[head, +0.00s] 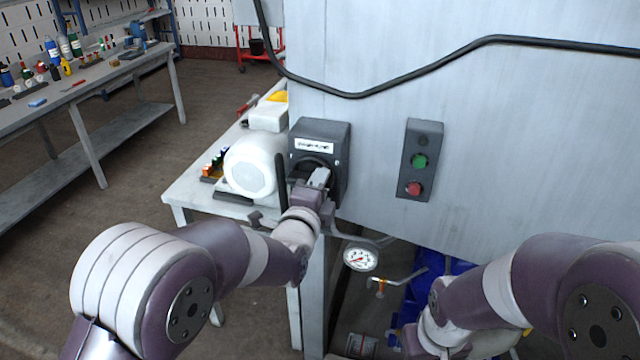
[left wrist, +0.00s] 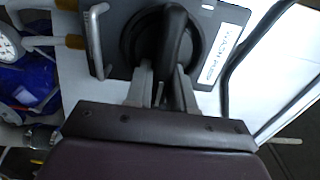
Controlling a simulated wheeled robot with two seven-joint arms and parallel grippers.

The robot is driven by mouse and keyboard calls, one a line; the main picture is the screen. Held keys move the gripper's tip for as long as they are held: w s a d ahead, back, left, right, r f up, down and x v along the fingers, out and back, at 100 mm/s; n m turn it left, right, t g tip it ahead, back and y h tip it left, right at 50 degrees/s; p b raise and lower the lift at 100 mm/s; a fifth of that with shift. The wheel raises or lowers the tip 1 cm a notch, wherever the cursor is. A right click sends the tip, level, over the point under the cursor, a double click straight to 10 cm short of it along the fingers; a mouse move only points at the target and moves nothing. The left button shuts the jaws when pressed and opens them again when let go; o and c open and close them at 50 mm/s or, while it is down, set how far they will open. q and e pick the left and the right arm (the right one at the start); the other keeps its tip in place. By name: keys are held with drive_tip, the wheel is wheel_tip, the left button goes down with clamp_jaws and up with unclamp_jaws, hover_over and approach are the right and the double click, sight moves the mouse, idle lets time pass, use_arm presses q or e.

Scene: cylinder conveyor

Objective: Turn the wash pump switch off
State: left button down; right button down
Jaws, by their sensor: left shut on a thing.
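The wash pump switch is a dark grey box (head: 335,135) with a white label, fixed on the left edge of the grey metal panel (head: 520,130). In the left wrist view its black rotary handle (left wrist: 174,35) stands out from a round black dial, beside the white label (left wrist: 221,54). My left gripper (head: 318,180) is at the front of the switch. In the left wrist view its two fingers (left wrist: 160,85) are shut on the handle, one on each side. In the head view the gripper hides most of the handle. My right arm shows at the lower right, its fingers out of sight.
A control box with a green button (head: 419,161) and a red button (head: 414,188) is on the panel to the right. A pressure gauge (head: 360,257) and pipe are below. A white motor (head: 255,168) stands on the table to the left. A black cable (head: 430,70) crosses above.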

use_arm(q)
drive_tip(key=shift+f, duration=0.1)
drive_tip(key=c, duration=1.1)
unclamp_jaws()
drive_tip(key=shift+o, duration=0.2)
drive_tip(key=b+v, duration=0.1)
drive_tip(key=v, duration=1.1)
drive_tip(key=shift+s, duration=0.4)
drive_tip(key=shift+a, duration=0.1)
